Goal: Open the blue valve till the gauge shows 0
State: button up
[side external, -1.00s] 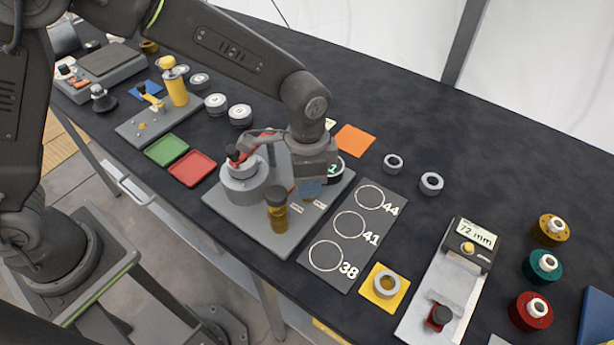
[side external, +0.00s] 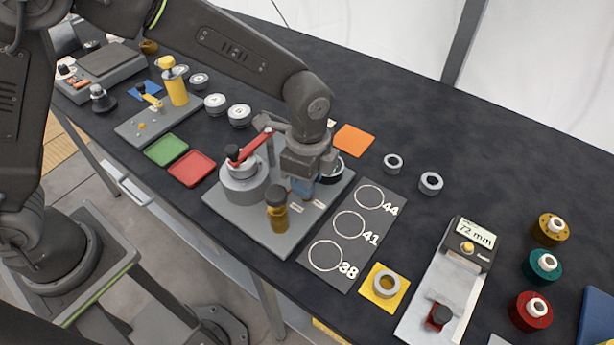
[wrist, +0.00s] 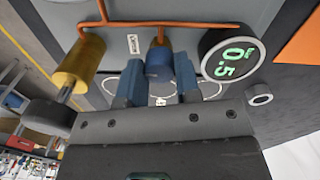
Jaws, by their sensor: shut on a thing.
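The blue valve (wrist: 159,62) stands between the two fingers of my gripper (wrist: 159,78) in the wrist view, on an orange pipe. My gripper is shut on it. In the side view my gripper (side external: 304,184) points down over the grey base plate (side external: 258,233) and mostly hides the valve. The round gauge (wrist: 232,57) beside the valve reads 0.5 in green digits in the wrist view. In the side view the gauge is partly hidden behind my gripper and its reading cannot be made out.
A brass cylinder with a dark cap (side external: 277,212) stands on the plate, near a grey cylinder (side external: 243,181) with a red lever (side external: 254,146). A dark board with circles marked 44, 41 and 38 (side external: 352,238) lies to the right. An orange square (side external: 354,140) lies behind.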

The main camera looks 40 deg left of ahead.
dwell(0.3)
jog(key=o, duration=0.9)
jog(key=r, duration=1.3)
jog(key=shift+w+r, duration=0.25)
jog(key=shift+r, duration=0.15)
jog(key=s+a+r+n+t, duration=0.2)
jog(key=s+a+r+n, duration=0.15)
jog(key=a, duration=0.25)
jog(key=s+a+r+n+t, duration=0.1)
jog(key=s+a+r+n, duration=0.3)
jog(key=a, duration=0.3)
jog(key=s+a+f+n+t, duration=0.1)
jog(key=s+a+n, duration=0.1)
jog(key=s, duration=0.1)
jog(key=s+a+f+n+t, duration=0.1)
jog(key=s+a+n, duration=0.1)
jog(key=s+n, duration=0.1)
jog(key=s+a+f+n+t, duration=0.1)
jog(key=s+a+n, duration=0.1)
jog(key=s+n, duration=0.1)
jog(key=shift+s+a+f, duration=0.15)
jog(key=shift+a+f, duration=0.15)
jog(key=shift+a, duration=0.05)
